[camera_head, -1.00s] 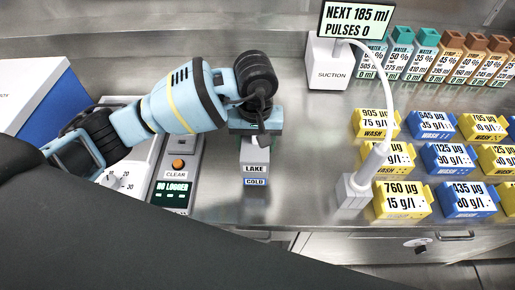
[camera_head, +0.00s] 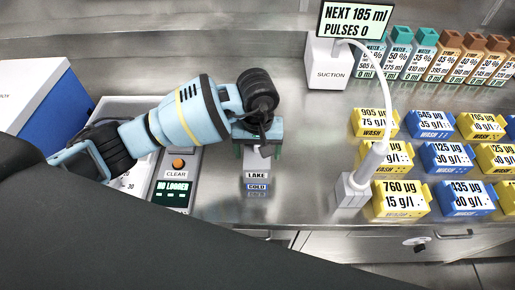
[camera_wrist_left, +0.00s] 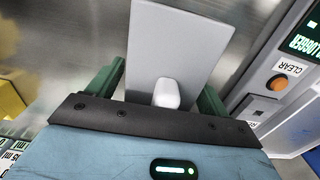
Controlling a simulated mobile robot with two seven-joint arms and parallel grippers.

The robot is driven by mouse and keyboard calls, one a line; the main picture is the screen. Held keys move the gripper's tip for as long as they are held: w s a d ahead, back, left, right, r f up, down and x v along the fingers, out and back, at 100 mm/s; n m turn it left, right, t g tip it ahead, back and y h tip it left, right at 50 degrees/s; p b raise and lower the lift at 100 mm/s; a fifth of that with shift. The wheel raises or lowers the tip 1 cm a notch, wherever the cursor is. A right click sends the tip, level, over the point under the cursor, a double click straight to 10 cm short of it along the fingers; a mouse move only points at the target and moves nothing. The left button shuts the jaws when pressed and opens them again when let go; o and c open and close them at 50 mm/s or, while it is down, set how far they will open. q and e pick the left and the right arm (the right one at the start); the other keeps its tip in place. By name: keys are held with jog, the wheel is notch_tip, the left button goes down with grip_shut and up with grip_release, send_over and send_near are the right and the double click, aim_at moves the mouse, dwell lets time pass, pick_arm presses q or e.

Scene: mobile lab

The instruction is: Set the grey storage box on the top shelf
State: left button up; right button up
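The grey storage box (camera_head: 257,163) is a small block with labels LAKE and COLD on its front. It is upright on the steel bench, in the middle of the head view. My left gripper (camera_head: 258,150) is above it, pointing down, with one green finger on each side. In the left wrist view the grey box (camera_wrist_left: 182,45), with a white knob, lies between the fingers of my left gripper (camera_wrist_left: 160,88). The fingers look apart, with a narrow gap at the left one. The top shelf is not clearly in view. My right gripper is not in view.
A device with a CLEAR button (camera_head: 178,164) stands close left of the box. A white suction unit (camera_head: 327,64) with a hose and nozzle (camera_head: 351,190) is to the right. Several yellow and blue wash blocks (camera_head: 401,199) and a row of bottles (camera_head: 425,55) are farther right.

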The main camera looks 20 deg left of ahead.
pick_arm(q)
notch_tip(320, 180, up, 12)
jog(key=shift+f, duration=0.15)
jog(key=shift+r, duration=0.35)
jog(key=shift+c, duration=0.5)
